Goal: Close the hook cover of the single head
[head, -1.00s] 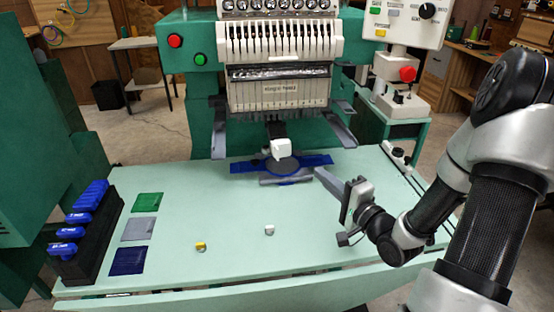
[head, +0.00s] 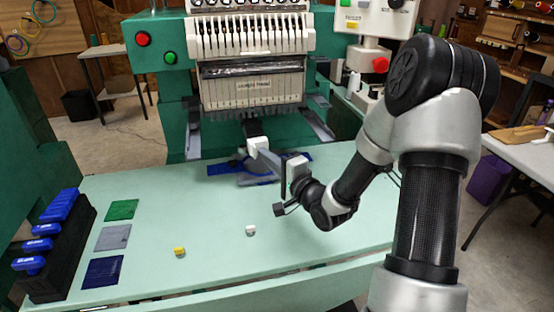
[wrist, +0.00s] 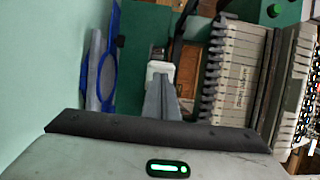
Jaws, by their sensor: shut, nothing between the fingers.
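The single head (head: 253,88) of the embroidery machine stands at the back of the green table. Below its needle row, a small white block that looks like the hook cover (head: 257,142) sits at the front end of the lower arm. It also shows in the wrist view (wrist: 158,69), just beyond my fingertips. My gripper (head: 264,153) is shut and empty, its fingers reaching left to the cover from the front right. I cannot tell whether they touch it. How far the cover is open is unclear. My gripper partly hides the blue hoop (head: 224,168) under the lower arm.
A black rack (head: 75,245) with blue-topped items stands at the left, beside green, grey and dark blue patches. A yellow spool (head: 180,251) and a white one (head: 250,230) stand on the table's front part.

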